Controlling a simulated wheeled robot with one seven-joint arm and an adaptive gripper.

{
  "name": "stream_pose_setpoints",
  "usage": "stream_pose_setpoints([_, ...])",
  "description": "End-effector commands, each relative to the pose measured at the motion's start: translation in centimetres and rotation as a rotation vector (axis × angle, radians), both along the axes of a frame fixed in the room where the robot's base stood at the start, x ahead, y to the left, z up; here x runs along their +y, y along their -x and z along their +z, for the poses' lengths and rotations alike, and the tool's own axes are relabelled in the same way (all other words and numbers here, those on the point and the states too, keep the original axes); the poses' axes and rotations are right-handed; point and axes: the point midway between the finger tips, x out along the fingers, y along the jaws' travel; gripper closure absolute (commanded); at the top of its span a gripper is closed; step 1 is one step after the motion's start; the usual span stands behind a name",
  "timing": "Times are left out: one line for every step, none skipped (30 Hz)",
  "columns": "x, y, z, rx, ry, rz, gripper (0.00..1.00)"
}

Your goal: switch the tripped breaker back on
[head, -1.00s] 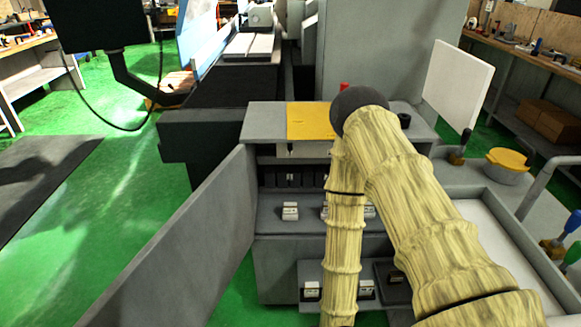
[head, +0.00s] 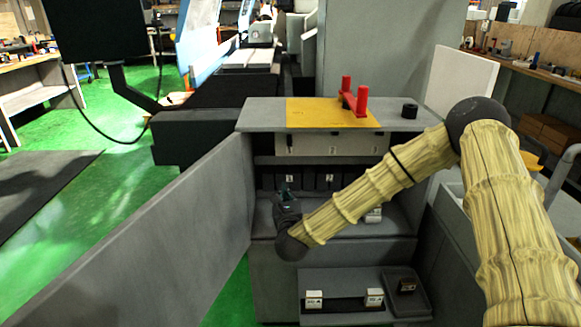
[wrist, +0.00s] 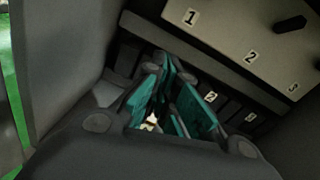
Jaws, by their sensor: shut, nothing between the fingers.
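The row of dark breakers (head: 325,180) stands inside the open cabinet (head: 240,180), at the back above a grey shelf. In the wrist view, breakers labelled 2 (wrist: 212,98) and 3 (wrist: 250,117) show right of my fingers. The leftmost breaker is largely hidden by my gripper. I cannot tell which lever is tripped. My gripper (head: 286,196), with teal fingers, is shut and empty in front of the row's left end. It also shows in the wrist view (wrist: 172,72). Whether it touches a breaker is unclear.
A panel numbered 1, 2, 3 (head: 310,144) overhangs the breakers. The open door (head: 170,245) stands close on the left.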

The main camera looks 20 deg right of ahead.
Motion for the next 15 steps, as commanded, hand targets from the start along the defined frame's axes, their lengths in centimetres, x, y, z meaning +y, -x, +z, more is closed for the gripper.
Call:
stream_pose_setpoints([-0.9, -0.6, 0.7, -0.04, -0.051, -0.025, 1.0])
stream_pose_setpoints([-1.3, -0.8, 1.3, -0.059, -0.078, -0.036, 1.0])
stream_pose_setpoints([-1.7, -1.0, 1.8, -0.08, -0.106, -0.047, 1.0])
stream_pose_setpoints([-1.9, -1.2, 2.2, -0.093, -0.122, -0.054, 1.0])
stream_pose_setpoints([-2.1, -1.2, 2.4, -0.103, -0.136, -0.059, 1.0])
stream_pose_setpoints([-2.2, -1.3, 2.7, -0.113, -0.148, -0.063, 1.0])
stream_pose_setpoints([-2.3, -1.4, 2.8, -0.116, -0.155, -0.064, 1.0])
stream_pose_setpoints([-2.3, -1.4, 2.9, -0.119, -0.158, -0.066, 1.0])
stream_pose_setpoints([-2.4, -1.4, 3.0, -0.121, -0.161, -0.067, 1.0])
stream_pose_setpoints([-2.4, -1.4, 3.0, -0.121, -0.161, -0.067, 1.0])
stream_pose_setpoints([-2.4, -1.4, 3.0, -0.12, -0.161, -0.066, 1.0])
stream_pose_setpoints([-2.4, -1.4, 3.0, -0.12, -0.16, -0.066, 1.0])
stream_pose_setpoints([-2.4, -1.4, 3.0, -0.12, -0.16, -0.066, 1.0])
stream_pose_setpoints([-2.4, -1.4, 3.0, -0.12, -0.159, -0.066, 1.0])
stream_pose_setpoints([-2.4, -1.4, 2.9, -0.12, -0.159, -0.066, 1.0])
